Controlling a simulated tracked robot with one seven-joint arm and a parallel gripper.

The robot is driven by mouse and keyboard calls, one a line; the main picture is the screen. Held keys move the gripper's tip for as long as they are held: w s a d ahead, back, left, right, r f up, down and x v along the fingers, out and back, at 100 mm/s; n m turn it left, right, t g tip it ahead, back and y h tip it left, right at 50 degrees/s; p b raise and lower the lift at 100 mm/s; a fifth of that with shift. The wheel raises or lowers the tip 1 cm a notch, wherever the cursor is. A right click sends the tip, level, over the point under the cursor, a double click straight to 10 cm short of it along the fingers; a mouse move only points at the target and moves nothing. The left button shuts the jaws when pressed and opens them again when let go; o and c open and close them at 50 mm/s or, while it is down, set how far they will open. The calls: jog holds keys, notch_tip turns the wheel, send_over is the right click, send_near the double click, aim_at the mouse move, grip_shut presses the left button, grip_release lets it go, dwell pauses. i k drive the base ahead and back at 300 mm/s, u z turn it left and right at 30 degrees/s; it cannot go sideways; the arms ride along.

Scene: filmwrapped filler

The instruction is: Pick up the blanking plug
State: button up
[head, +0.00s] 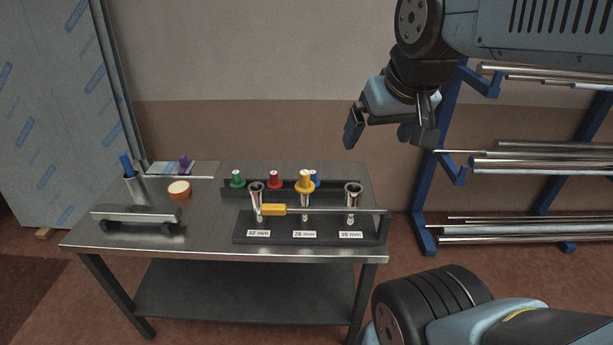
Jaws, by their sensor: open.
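Several coloured plugs stand on the steel bench: a green plug (237,178), a red plug (274,179) and a blue plug (315,177) along a dark back rail. A yellow plug (304,182) is in front of the blue one, apparently on top of the middle post of a dark stand (270,236). I cannot tell which is the blanking plug. Metal tubes with flared tops stand at the stand's left (257,203) and right (352,204). My gripper (388,137) is open and empty, high above and behind the bench's right end, apart from everything.
On the bench (215,231) are a metal bar tool (137,214), a tape roll (179,189), a cup with a blue item (133,183) and a purple item (184,164). A blue pipe rack (440,170) stands right.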

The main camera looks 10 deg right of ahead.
aim_at(313, 174)
jog(key=k, duration=1.3)
jog(key=z, duration=0.4)
jog(key=i, duration=1.7)
jog(key=u, duration=0.25)
